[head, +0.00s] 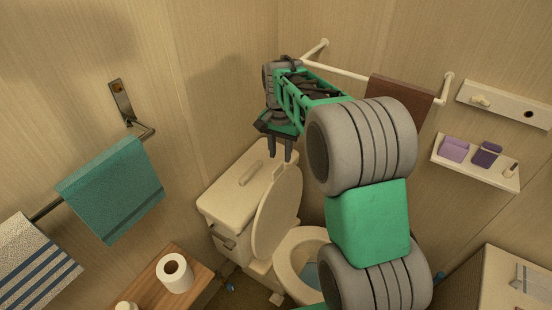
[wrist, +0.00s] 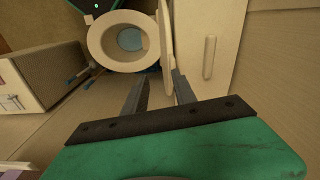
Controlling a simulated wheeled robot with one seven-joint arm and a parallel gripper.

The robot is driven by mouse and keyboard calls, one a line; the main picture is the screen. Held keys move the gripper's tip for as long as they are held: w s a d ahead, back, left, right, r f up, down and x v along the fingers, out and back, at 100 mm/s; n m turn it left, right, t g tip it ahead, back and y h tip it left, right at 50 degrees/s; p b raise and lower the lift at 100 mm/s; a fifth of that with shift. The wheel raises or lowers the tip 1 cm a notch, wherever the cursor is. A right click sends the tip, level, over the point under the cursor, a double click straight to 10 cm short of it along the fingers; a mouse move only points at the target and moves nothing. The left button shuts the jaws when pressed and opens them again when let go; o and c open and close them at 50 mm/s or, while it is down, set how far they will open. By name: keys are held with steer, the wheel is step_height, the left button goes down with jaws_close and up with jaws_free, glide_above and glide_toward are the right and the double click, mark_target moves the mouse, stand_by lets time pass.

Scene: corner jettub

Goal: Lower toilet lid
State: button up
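The beige toilet lid (head: 277,212) stands raised, close to upright, between the tank (head: 240,192) and the open bowl (head: 297,252). My gripper (head: 281,157) points down near the lid's upper edge, with its two fingers apart. In the wrist view the lid (wrist: 165,40) shows edge-on, and its near end lies between the open fingers of my gripper (wrist: 159,78), closer to the right finger. I cannot tell whether a finger touches it. The bowl (wrist: 100,45) is left of the lid there, and the tank (wrist: 225,50) is right of it.
A wall rail with a brown towel (head: 400,98) runs behind my arm. A shelf (head: 465,167) with purple items is at right. A teal towel (head: 110,188) hangs at left. A wooden stand (head: 153,290) with a paper roll (head: 174,273) is at lower left.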

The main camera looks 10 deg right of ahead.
steer(key=m, duration=0.2)
glide_above(277, 166)
step_height(277, 166, down, 3)
steer(key=shift+a+f+g+p, duration=0.1)
steer(key=shift+g+p, duration=0.2)
steer(key=shift+p, duration=0.1)
step_height(277, 166, down, 8)
steer(key=shift+s+r+p, duration=0.1)
steer(key=shift+r+p, duration=0.1)
steer(key=shift+p, duration=0.55)
jaws_close()
